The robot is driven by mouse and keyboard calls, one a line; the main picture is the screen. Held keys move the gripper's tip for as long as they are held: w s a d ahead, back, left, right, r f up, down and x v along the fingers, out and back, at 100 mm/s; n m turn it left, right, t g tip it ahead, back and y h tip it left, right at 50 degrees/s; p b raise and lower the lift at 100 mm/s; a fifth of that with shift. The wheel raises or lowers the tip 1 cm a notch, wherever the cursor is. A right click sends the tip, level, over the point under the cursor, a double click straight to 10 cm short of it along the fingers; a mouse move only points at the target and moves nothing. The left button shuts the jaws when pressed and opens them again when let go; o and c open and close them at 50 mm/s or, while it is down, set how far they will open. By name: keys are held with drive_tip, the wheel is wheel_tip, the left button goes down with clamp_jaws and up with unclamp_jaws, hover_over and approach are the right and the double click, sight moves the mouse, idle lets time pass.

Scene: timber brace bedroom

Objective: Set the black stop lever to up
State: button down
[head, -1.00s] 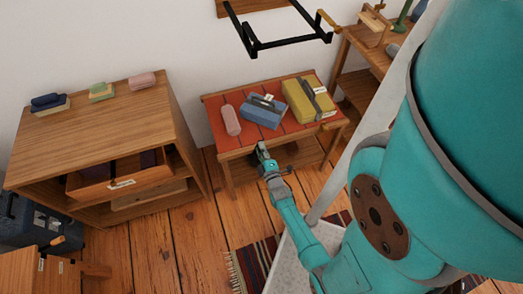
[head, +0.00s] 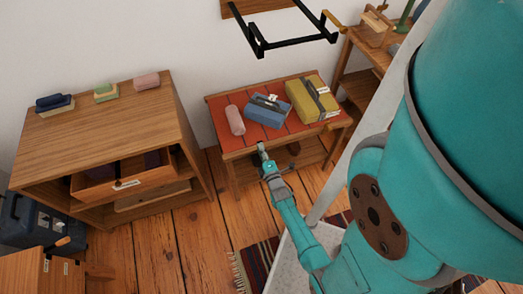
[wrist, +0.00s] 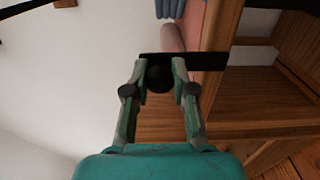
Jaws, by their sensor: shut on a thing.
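In the wrist view, a black round knob (wrist: 160,79) sits between the two fingertips of my gripper (wrist: 160,72), which is shut on it. A flat black bar (wrist: 205,59) crosses just beyond the fingertips and runs to the right; bar and knob look like the black stop lever. In the head view, my gripper (head: 264,158) is at the front left of the low red-topped table (head: 262,131). The lever cannot be made out there, and its up or down setting is not clear.
A pink roll (head: 235,120), a blue box (head: 268,111) and a yellow box (head: 312,99) lie on the table. A wooden cabinet (head: 112,112) with an open drawer (head: 124,184) stands left. A black wall frame (head: 292,42) juts out above. A striped rug (head: 258,262) lies in front.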

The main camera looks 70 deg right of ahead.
drive_tip(key=c, duration=1)
unclamp_jaws()
drive_tip(key=shift+o, duration=0.2)
drive_tip(key=v, duration=1.2)
